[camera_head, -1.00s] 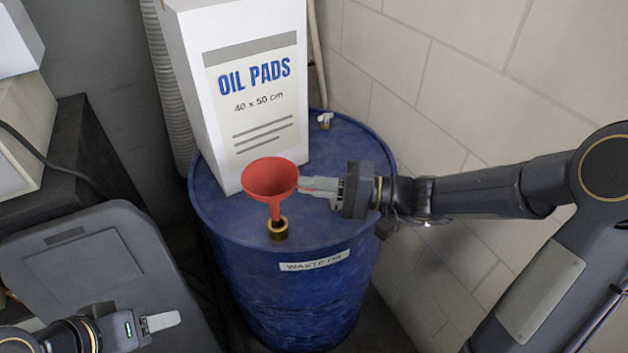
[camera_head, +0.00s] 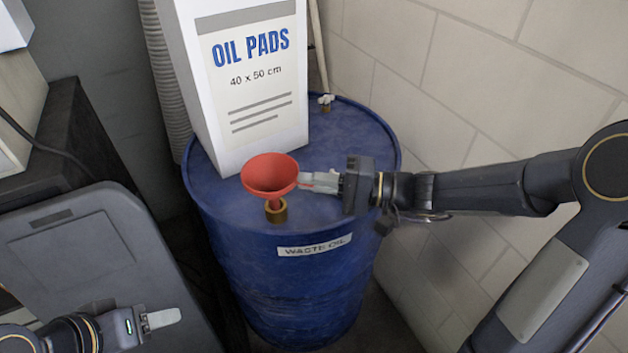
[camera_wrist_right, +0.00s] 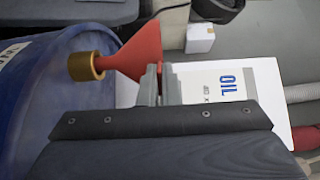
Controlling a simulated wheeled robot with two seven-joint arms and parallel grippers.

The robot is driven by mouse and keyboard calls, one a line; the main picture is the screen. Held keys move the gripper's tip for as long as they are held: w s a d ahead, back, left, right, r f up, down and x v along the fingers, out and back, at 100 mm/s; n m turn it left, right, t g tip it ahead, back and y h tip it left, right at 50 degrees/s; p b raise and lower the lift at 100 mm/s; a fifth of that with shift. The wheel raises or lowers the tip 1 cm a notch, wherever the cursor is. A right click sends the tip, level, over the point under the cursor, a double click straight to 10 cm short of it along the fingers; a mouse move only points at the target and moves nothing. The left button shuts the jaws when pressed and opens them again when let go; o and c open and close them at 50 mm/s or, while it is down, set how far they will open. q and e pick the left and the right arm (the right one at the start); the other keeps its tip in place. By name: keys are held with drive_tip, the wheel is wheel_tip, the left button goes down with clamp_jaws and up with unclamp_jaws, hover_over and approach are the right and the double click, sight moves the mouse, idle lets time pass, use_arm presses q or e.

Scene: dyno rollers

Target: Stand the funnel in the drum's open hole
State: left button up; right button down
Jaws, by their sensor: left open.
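The red funnel (camera_head: 270,174) stands roughly upright over the blue drum (camera_head: 300,270), wide mouth up. Its spout runs down into the brass collar (camera_head: 276,211) of the drum's hole; the spout's lower end is hidden. My right gripper (camera_head: 318,182) is shut on the funnel's side near the rim, coming from the right. In the right wrist view the funnel (camera_wrist_right: 140,50) narrows into the brass collar (camera_wrist_right: 84,66), with the grey fingers (camera_wrist_right: 160,82) against its rim. My left gripper (camera_head: 162,318) is open and empty at the lower left, away from the drum.
A white oil pads box (camera_head: 250,80) stands on the drum top just behind the funnel. A small valve fitting (camera_head: 326,101) sits at the drum's back edge. A grey lidded bin (camera_head: 90,255) is at the left, and a pale block wall (camera_head: 480,80) rises on the right.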

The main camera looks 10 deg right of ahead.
drive_tip(key=c, duration=1.6)
unclamp_jaws()
drive_tip(key=shift+o, duration=0.2)
drive_tip(key=v, duration=0.8)
drive_tip(key=s+a+n+g+h+p, duration=0.25)
drive_tip(key=s+h, duration=0.25)
drive_tip(key=s, duration=0.6)
drive_tip(key=s+d+t+h+p, duration=0.1)
drive_tip(key=s+d+t+h, duration=0.1)
drive_tip(key=s+d+h, duration=0.4)
drive_tip(key=shift+s+d+f+m+t+h+p, duration=0.25)
drive_tip(key=shift+d+f+m+t+h+p, duration=0.15)
drive_tip(key=shift+d+h, duration=0.7)
